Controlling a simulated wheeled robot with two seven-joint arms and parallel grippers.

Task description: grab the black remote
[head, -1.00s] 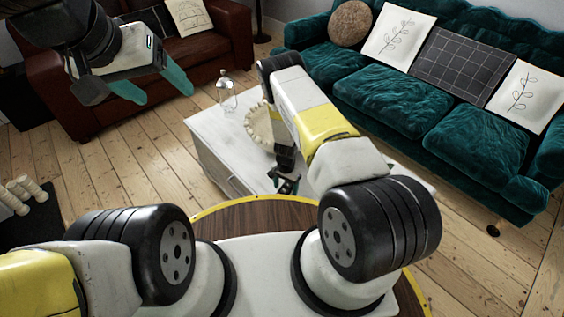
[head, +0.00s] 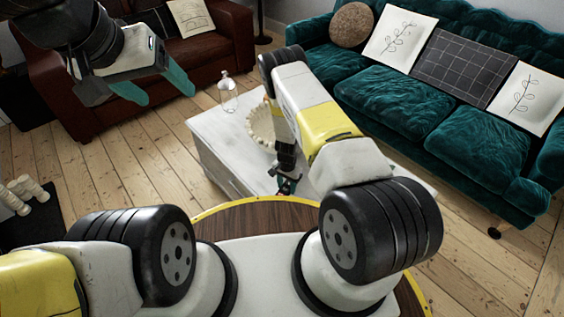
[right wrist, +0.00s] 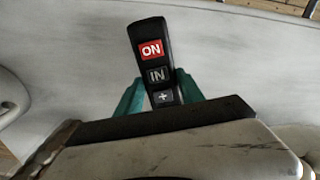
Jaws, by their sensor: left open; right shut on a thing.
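The black remote (right wrist: 153,56) shows in the right wrist view, with a red ON button, an IN button and a plus button. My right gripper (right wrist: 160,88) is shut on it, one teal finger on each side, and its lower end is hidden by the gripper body. In the head view my right gripper (head: 287,183) is low over the near side of the pale table (head: 219,160), and the remote is too small to make out clearly there. My left gripper (head: 166,88) is open and empty, raised at the upper left.
A cream beaded ring (head: 254,126) and a glass bottle (head: 228,92) are on the table beyond my right arm. A green sofa (head: 400,105) stands at the right and a brown leather sofa (head: 60,85) at the back left. Bare floorboards (head: 150,150) lie between.

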